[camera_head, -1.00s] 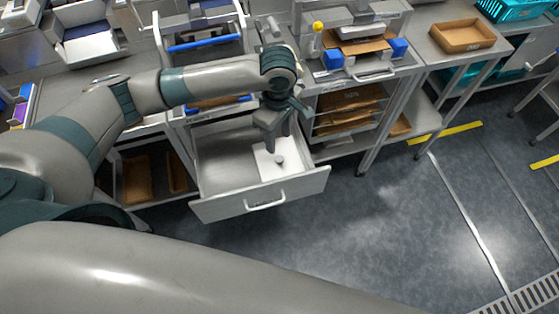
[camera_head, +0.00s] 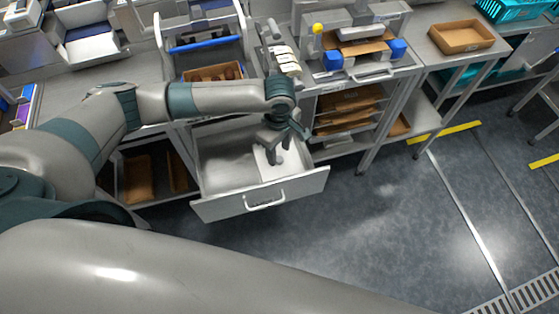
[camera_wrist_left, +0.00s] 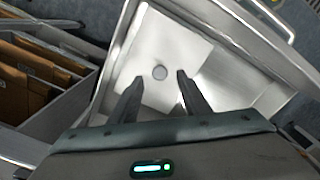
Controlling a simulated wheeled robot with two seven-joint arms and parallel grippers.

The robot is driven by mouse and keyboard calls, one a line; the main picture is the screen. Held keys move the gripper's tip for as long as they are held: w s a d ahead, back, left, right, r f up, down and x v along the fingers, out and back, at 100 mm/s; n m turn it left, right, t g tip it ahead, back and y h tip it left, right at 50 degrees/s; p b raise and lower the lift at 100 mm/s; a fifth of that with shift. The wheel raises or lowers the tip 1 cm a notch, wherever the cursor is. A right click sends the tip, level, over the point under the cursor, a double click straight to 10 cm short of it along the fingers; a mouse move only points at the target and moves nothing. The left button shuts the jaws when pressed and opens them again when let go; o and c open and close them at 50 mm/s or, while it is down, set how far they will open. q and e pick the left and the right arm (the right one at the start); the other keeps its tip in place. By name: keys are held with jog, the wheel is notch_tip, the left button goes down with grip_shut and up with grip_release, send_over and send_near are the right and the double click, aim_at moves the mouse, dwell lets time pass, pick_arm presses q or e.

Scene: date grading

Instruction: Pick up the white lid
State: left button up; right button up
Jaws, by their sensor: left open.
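The white lid (camera_head: 288,171) lies flat inside the open drawer (camera_head: 222,207), toward its right end. In the left wrist view the lid (camera_wrist_left: 180,62) is a white square with a round grey knob (camera_wrist_left: 160,72) in its middle. My left gripper (camera_head: 276,160) is over the lid with fingers pointing down. In the left wrist view the open fingers (camera_wrist_left: 156,80) stand apart with the knob between or just beyond their tips; I cannot tell if they touch the lid. In the head view the gripper hides the knob and part of the lid. My right gripper is not in view.
The drawer walls surround the lid, with a handle (camera_head: 265,203) on the front. A cardboard box of dates (camera_head: 212,75) sits on the bench behind. A shelf of brown trays (camera_head: 348,108) stands to the right. The floor in front is clear.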

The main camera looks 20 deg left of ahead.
aim_at(279, 159)
pick_arm(q)
jog(key=shift+f, duration=1.65)
grip_shut()
